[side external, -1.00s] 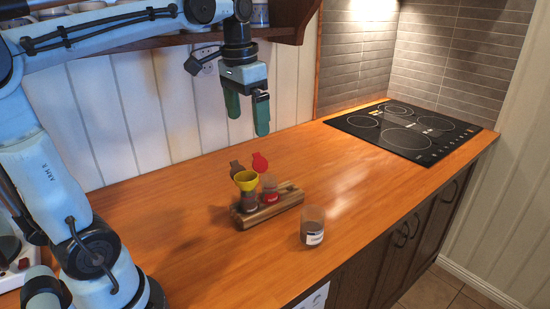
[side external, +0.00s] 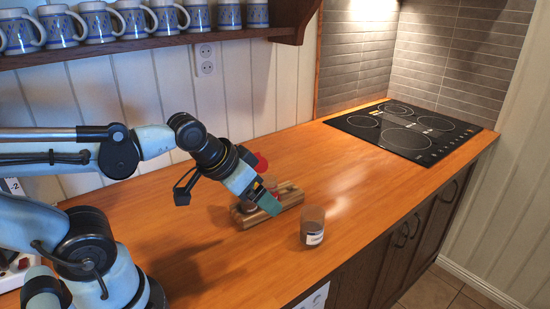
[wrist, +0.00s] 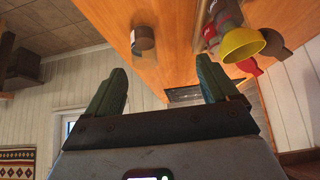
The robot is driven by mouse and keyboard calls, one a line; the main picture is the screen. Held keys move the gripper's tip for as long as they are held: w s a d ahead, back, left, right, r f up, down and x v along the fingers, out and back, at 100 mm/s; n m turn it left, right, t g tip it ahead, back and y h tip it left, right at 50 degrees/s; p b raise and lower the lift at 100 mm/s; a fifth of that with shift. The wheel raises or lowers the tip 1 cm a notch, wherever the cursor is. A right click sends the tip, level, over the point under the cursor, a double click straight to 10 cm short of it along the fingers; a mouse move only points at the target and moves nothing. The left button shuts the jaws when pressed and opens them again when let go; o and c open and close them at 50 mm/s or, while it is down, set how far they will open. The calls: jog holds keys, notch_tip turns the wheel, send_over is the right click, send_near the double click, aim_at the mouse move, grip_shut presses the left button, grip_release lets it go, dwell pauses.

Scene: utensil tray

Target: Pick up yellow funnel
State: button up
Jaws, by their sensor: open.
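The yellow funnel (wrist: 243,44) shows in the wrist view at the upper right, set at the mouth of a container beside red and brown pieces. In the side view the funnel is hidden behind my gripper and wrist. My gripper (side external: 268,198) is low over the wooden holder (side external: 290,198), tilted down to the right. In the wrist view its two green fingers (wrist: 160,90) are spread apart with nothing between them. The funnel lies beyond the right finger there, outside the gap.
A clear cup with brown contents and a white label (side external: 313,228) stands on the counter just right of the holder; it also shows in the wrist view (wrist: 144,38). A black cooktop (side external: 405,130) is at the back right. Blue-patterned mugs (side external: 133,20) line the shelf above.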

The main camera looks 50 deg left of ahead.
jog(key=shift+w+a+f+m+g+y, duration=0.7)
jog(key=shift+a+m+y, duration=1.25)
jog(key=shift+m, duration=1.4)
jog(key=shift+w+a+f+m+g+y, duration=0.7)
jog(key=shift+a+m+y, duration=0.75)
jog(key=shift+m+y, duration=1.5)
jog(key=shift+w+a+f+m+g+y, duration=0.7)
jog(key=shift+a+m+y, duration=1)
jog(key=shift+m, duration=2.1)
jog(key=shift+w+r, duration=0.1)
jog(key=shift+c, duration=0.5)
